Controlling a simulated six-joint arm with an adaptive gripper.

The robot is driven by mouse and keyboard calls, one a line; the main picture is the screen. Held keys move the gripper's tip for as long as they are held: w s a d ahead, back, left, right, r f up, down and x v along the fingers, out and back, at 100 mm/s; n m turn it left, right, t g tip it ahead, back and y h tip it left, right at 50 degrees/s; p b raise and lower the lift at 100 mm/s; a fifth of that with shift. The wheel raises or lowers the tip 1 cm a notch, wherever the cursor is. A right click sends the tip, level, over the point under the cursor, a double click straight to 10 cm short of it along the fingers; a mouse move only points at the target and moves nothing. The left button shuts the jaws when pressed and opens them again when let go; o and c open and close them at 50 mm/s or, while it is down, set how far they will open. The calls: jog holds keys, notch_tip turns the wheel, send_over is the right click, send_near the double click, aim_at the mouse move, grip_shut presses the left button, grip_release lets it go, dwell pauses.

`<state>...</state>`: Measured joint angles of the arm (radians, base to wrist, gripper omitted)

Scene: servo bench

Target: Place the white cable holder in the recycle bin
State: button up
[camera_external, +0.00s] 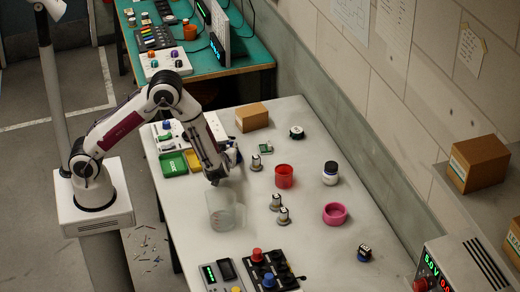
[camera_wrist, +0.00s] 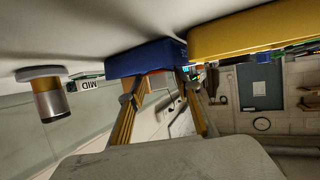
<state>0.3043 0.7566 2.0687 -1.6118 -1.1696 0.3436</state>
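I cannot make out a white cable holder for certain in either view. A translucent cylindrical container (camera_external: 221,212) stands on the white table just in front of my gripper (camera_external: 216,178); I cannot tell whether it is the recycle bin. In the wrist view my gripper (camera_wrist: 162,98) has its two fingers apart, with nothing clearly held between them. A blue bin (camera_wrist: 145,58) lies just beyond the fingertips, with a yellow bin (camera_wrist: 250,36) beside it. In the external view the yellow bin (camera_external: 196,161) and a green bin (camera_external: 173,164) sit left of my gripper; the blue bin is mostly hidden.
Several small motors, a red cup (camera_external: 284,177), a pink ring (camera_external: 336,213), a white bottle (camera_external: 330,173) and a cardboard box (camera_external: 252,117) stand to the right. A control panel (camera_external: 272,272) is at the front. Bare table lies around the container.

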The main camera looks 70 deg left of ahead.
jog(key=shift+r, duration=0.15)
jog(key=shift+v, duration=5.95)
